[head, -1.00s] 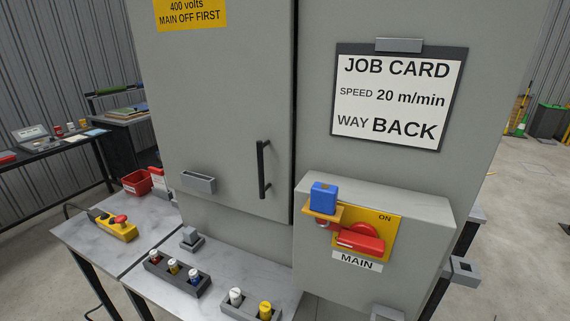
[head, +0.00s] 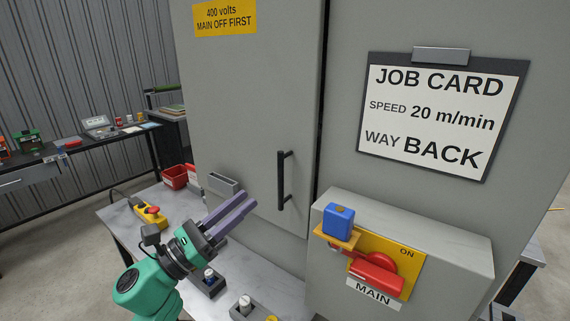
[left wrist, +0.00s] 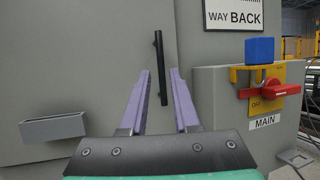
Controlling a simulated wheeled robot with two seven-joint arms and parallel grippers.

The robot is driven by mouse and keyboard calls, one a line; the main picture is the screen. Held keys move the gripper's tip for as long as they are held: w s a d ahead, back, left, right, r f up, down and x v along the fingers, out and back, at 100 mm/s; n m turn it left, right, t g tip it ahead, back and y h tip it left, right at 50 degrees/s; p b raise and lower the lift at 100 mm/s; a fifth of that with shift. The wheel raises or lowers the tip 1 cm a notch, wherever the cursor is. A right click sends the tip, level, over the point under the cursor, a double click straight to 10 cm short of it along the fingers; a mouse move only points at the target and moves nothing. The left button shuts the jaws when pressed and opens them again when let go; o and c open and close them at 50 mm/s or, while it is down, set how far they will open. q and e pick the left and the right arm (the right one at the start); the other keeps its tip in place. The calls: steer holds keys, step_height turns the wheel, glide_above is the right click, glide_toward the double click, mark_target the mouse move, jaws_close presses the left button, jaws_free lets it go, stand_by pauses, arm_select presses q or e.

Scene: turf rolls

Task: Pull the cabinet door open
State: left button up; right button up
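The cabinet door (head: 250,90) is grey and looks closed, with a yellow 400 volts label on it. Its black upright bar handle (head: 281,182) is near the door's right edge. My left gripper (head: 246,200) has long purple fingers pointing toward the door, just left of and apart from the handle in the head view. In the left wrist view the fingers (left wrist: 160,72) are spread with nothing between them. The handle (left wrist: 160,68) shows beyond them, lined up with their gap. My right gripper is not in view.
Right of the door, a grey switch box carries the red MAIN switch (head: 378,276) and a blue block (head: 338,218) on a yellow bracket. A grey holder (head: 223,184) sticks out from the door. Below is a bench (head: 125,215) with a yellow pendant and holders of small parts.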

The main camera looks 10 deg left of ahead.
arm_select(q)
steer(key=p+x, duration=0.4)
steer(key=x, duration=0.7)
steer(key=shift+f+p, duration=0.15)
steer(key=shift+p, duration=0.2)
steer(key=shift+f, duration=0.1)
jaws_close()
stand_by(0.4)
